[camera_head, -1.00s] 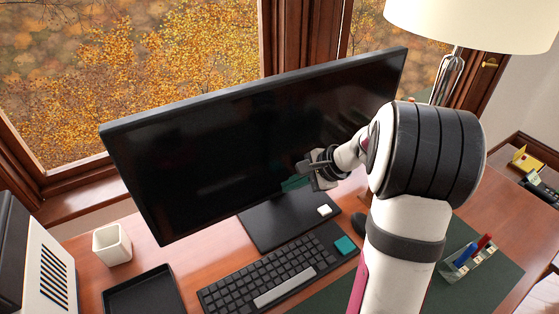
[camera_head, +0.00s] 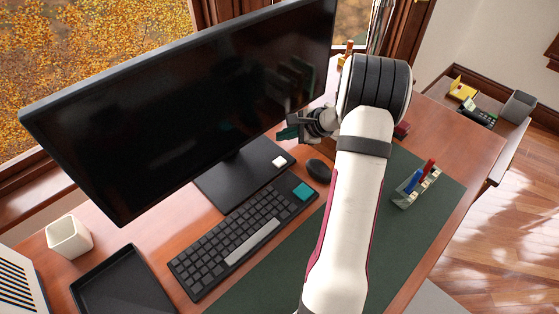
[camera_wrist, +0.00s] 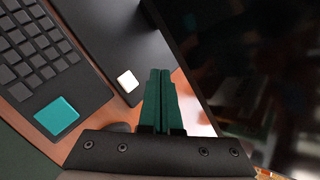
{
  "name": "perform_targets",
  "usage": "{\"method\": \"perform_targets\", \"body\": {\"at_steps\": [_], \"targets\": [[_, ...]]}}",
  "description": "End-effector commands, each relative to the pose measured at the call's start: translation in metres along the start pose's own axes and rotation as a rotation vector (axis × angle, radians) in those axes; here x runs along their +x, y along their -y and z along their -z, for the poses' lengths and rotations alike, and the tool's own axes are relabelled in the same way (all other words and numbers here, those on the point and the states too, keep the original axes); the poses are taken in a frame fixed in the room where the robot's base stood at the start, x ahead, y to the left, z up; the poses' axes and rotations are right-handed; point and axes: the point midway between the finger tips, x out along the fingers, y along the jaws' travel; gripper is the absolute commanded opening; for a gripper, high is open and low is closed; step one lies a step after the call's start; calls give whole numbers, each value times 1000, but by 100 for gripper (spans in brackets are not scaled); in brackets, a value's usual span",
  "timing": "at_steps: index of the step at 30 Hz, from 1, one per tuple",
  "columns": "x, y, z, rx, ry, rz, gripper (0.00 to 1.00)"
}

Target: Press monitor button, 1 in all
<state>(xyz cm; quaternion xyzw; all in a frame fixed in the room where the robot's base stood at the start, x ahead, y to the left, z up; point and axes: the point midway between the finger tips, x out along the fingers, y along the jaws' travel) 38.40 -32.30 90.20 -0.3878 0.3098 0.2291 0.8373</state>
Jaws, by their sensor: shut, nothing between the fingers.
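The monitor (camera_head: 190,100) is large and dark, and stands on a flat black base (camera_head: 235,182). A small white square button (camera_head: 279,161) sits on the right part of this base. In the wrist view the white button (camera_wrist: 127,81) is left of my fingers and apart from them in the picture. My gripper (camera_head: 285,133) is shut and empty in front of the monitor's lower right part, just above the button in the head view. Its teal fingertips (camera_wrist: 161,72) are together in the wrist view. The button is not hidden; whether it is pressed I cannot tell.
A black keyboard (camera_head: 210,262) with a teal key (camera_head: 302,191) lies in front of the base. A mouse (camera_head: 318,171) is right of the base. A white cup (camera_head: 69,237) and black tray (camera_head: 95,285) are at left. A pen holder (camera_head: 405,197) stands on the green mat (camera_head: 440,205).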

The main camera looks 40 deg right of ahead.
Motion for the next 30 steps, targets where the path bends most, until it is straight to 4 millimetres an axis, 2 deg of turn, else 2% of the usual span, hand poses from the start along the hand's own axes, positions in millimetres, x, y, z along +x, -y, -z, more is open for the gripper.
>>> {"method": "perform_targets", "body": {"at_steps": [9, 15, 30], "targets": [[33, -25, 24, 3, 0, -2, 0], [47, -35, 34, 1, 0, -2, 0], [50, -37, 36, 0, 0, -1, 0]]}}
